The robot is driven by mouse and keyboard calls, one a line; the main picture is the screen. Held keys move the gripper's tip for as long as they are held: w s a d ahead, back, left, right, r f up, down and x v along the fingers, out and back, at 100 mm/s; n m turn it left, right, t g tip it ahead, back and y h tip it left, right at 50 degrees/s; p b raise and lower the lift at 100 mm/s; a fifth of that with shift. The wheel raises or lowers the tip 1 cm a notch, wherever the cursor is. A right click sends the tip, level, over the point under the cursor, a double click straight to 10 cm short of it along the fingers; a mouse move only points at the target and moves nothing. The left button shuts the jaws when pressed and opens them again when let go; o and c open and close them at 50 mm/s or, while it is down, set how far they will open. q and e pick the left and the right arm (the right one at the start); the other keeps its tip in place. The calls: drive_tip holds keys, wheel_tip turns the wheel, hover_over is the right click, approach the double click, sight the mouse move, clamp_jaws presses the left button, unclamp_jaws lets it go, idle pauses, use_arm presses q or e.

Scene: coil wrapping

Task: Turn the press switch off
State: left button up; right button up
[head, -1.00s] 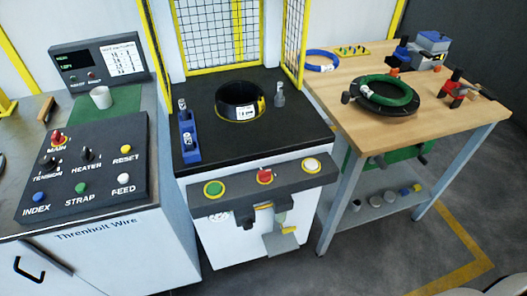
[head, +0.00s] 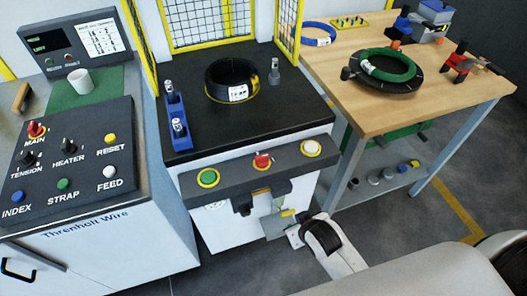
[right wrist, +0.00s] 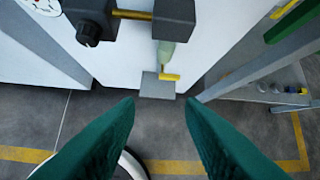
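The press front carries a panel with a green button (head: 208,178), a red button (head: 262,160) and a white button (head: 311,148). Below the panel, a dark knob (right wrist: 88,33) and a dark block (right wrist: 174,18) joined by a yellow rod show in the right wrist view. A pale green part with a yellow crosspiece (right wrist: 170,77) hangs under the block. I cannot tell which control is the press switch or its position. My right gripper (right wrist: 158,108) is open and empty, its green fingers apart, below and short of these parts. My left gripper is not in view.
A black coil (head: 228,90) and a blue holder (head: 176,125) stand on the press top. A control desk (head: 80,185) is at left. A wooden table (head: 340,85) with a green coil (head: 388,62) stands at right, its grey legs near my right gripper.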

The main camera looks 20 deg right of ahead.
drive_tip(key=w+a+r+t+y, duration=0.15)
drive_tip(key=w+r+t, duration=0.3)
drive_tip(key=r, duration=0.45)
drive_tip(key=w+a+r+n+t+y, duration=0.1)
drive_tip(key=w+a+r+t, duration=0.15)
drive_tip(key=w+r, duration=0.5)
drive_tip(key=w+a+r+t+y, duration=0.15)
drive_tip(key=w+r+t, duration=0.3)
drive_tip(key=r, duration=0.55)
drive_tip(key=s+a+r+n+g+y, duration=0.3)
drive_tip(key=a+r+n+g+y, duration=0.65)
drive_tip(key=a+n+y, duration=0.5)
drive_tip(key=n+g+h, duration=0.2)
drive_tip(key=g+h, duration=0.7)
drive_tip(key=h, duration=0.5)
approach(262, 156)
drive_tip(key=shift+m, duration=0.25)
drive_tip(key=p+x, duration=0.1)
drive_tip(key=x, duration=0.7)
drive_tip(key=shift+s+a+f, duration=0.1)
drive_tip(key=shift+f, duration=0.2)
